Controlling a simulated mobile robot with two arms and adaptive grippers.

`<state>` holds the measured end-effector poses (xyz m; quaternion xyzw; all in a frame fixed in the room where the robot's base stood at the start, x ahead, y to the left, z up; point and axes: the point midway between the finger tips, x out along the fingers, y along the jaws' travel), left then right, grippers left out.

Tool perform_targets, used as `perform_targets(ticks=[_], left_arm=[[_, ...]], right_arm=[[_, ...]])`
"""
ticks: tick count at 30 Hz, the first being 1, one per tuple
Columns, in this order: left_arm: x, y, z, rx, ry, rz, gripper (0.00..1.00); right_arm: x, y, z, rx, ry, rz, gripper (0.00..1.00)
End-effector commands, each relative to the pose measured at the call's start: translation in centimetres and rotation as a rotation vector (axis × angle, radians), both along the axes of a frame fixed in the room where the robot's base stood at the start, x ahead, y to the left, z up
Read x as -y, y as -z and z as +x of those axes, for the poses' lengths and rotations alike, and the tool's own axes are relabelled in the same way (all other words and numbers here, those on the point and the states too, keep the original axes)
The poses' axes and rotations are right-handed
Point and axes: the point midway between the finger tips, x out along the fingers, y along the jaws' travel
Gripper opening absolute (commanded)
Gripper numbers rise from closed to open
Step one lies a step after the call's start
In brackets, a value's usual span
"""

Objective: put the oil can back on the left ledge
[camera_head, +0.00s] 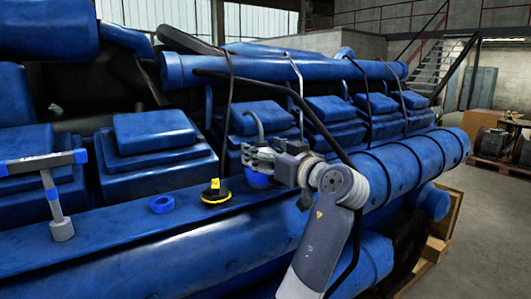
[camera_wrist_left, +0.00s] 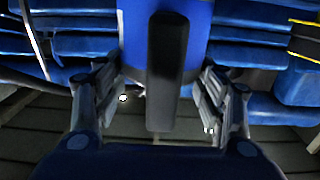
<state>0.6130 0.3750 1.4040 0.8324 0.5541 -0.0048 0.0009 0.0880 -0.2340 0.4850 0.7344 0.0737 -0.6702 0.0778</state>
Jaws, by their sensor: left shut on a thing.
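The oil can, a blue body (camera_head: 257,179) with a thin grey curved spout (camera_head: 256,124), is at my left gripper (camera_head: 262,158) in the head view, in front of the blue engine. The gripper hides the middle of the can. In the left wrist view, the can's blue body (camera_wrist_left: 205,22) and dark upright handle (camera_wrist_left: 167,65) lie between the two fingers of my left gripper (camera_wrist_left: 160,105), which is shut on the can. A blue ledge (camera_head: 130,222) runs along the engine's side to the left of the can. My right gripper is not in view.
Bare ledge shows between the tool and the ring. Black bent pipes (camera_head: 313,118) rise close to my gripper. Open floor (camera_head: 490,230) lies at right.

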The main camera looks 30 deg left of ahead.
Motion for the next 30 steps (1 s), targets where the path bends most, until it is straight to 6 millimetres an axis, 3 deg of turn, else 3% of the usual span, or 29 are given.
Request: perform_targets(ticks=[7,8,10,11,23,30], left_arm=[[0.0,0.0,0.0,0.000,0.000,0.000,0.27],[0.0,0.0,0.0,0.000,0.000,0.000,0.69],[0.0,0.0,0.0,0.000,0.000,-0.001,0.85],[0.0,0.1,0.0,0.000,0.000,-0.001,0.88],[0.1,0.3,0.0,-0.004,0.001,-0.004,0.88],[3.2,0.2,-1.2,-0.003,0.005,-0.004,0.88]], right_arm=[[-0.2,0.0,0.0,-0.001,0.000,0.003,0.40],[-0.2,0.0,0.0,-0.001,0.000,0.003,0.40],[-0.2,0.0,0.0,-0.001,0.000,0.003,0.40],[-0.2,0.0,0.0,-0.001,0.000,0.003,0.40],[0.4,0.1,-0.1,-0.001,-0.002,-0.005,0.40],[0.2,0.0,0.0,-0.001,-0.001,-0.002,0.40]])
